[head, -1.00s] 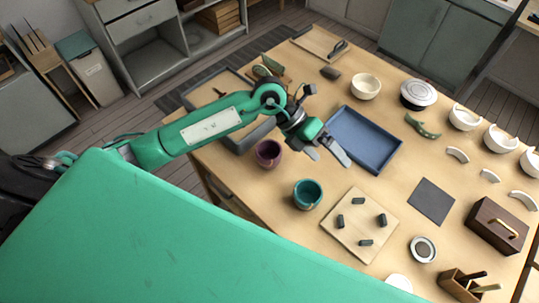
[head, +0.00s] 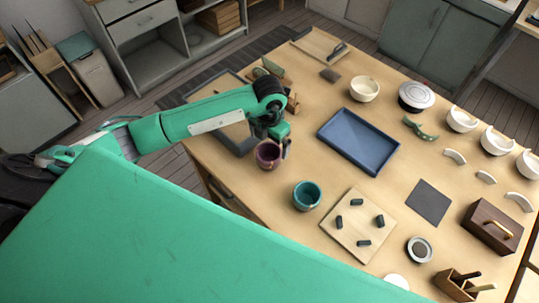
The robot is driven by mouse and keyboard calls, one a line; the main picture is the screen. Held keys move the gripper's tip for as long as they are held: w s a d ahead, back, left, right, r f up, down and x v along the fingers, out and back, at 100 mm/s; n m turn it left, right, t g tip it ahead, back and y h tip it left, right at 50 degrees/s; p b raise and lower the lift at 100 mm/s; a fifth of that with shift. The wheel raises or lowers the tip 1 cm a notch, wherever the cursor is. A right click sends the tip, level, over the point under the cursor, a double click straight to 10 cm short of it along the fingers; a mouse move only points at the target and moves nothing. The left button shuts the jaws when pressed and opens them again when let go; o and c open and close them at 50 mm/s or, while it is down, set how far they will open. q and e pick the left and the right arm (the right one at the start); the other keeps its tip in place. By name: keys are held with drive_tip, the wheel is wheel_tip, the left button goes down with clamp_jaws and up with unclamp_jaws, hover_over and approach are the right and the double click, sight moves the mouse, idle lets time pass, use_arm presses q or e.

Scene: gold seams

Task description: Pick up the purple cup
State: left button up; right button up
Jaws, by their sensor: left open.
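The purple cup (head: 267,155) stands upright on the wooden table, left of the blue tray. My left gripper (head: 285,148) points down at the cup's upper right side, with its jaws open. One finger shows just right of the cup; the other finger is hard to make out, and I cannot tell whether either touches the cup. My right gripper is not in view.
A teal cup (head: 307,195) stands in front and to the right. The blue tray (head: 359,140) lies to the right. A pegged wooden board (head: 340,227) is nearer. Bare tabletop separates the purple cup from the blue tray.

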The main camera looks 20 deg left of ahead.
sight(269, 153)
use_arm(q)
drive_tip(key=shift+f, duration=0.7)
wheel_tip(269, 153, down, 5)
drive_tip(key=p, duration=0.3)
drive_tip(key=shift+r, duration=0.2)
drive_tip(key=shift+f, duration=0.4)
drive_tip(key=shift+c, duration=0.4)
drive_tip(key=c, duration=0.9)
